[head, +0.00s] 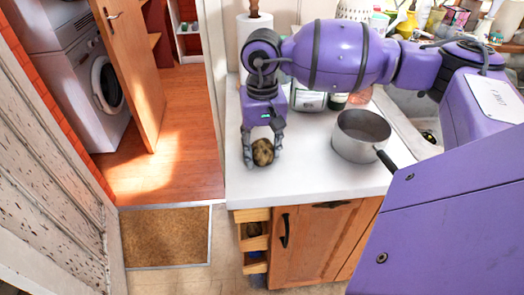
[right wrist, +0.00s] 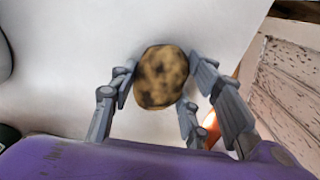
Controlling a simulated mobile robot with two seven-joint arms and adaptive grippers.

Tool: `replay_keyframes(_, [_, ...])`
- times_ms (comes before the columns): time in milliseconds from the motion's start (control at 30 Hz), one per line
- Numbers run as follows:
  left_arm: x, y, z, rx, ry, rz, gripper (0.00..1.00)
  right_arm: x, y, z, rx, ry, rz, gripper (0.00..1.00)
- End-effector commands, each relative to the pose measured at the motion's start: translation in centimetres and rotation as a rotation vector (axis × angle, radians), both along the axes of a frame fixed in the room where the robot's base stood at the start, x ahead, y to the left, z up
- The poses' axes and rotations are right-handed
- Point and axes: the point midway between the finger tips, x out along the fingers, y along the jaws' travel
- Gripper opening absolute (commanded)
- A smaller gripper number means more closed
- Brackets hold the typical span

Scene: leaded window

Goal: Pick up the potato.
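The potato (head: 263,152) is a brown, dark-speckled lump on the white countertop (head: 310,178), near its left front part. My right gripper (head: 262,150) reaches down over it, with fingers on both sides of the potato. In the right wrist view the potato (right wrist: 161,77) sits between the grey fingertips (right wrist: 160,80). The left finger touches or nearly touches it, and the right fingers lie close beside it. I cannot tell whether the fingers press on it or whether it is lifted. My left gripper is out of view.
A grey saucepan (head: 361,136) with a dark handle stands to the right of the gripper. Jars (head: 308,98) and a paper-towel roll (head: 254,30) stand behind. The counter's front edge and a wooden cabinet (head: 312,240) are below. A doorway with a washing machine (head: 108,85) is at left.

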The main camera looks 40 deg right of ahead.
Motion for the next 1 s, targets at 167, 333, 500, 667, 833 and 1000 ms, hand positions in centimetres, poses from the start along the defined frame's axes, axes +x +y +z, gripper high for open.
replay_keyframes(167, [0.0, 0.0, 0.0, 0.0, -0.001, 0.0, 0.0, 0.0, 0.0, 0.1, 0.0, -0.001, 0.0, 0.15])
replay_keyframes(333, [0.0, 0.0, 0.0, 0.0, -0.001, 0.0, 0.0, 0.0, 0.0, 0.1, 0.0, -0.001, 0.0, 0.15])
replay_keyframes(500, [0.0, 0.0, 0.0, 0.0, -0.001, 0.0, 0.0, 0.1, 0.0, 0.6, 0.0, -0.002, 0.0, 0.15])
replay_keyframes(667, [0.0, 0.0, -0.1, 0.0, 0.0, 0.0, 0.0, 0.1, 0.0, 2.5, 0.0, -0.004, 0.0, 0.15])
replay_keyframes(833, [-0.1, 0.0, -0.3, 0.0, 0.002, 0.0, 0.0, -2.2, 0.0, 5.7, -0.005, -0.003, 0.002, 0.15])
replay_keyframes(1000, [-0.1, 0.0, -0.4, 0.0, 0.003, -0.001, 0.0, -6.3, 0.1, 9.6, -0.009, 0.002, -0.001, 0.15])
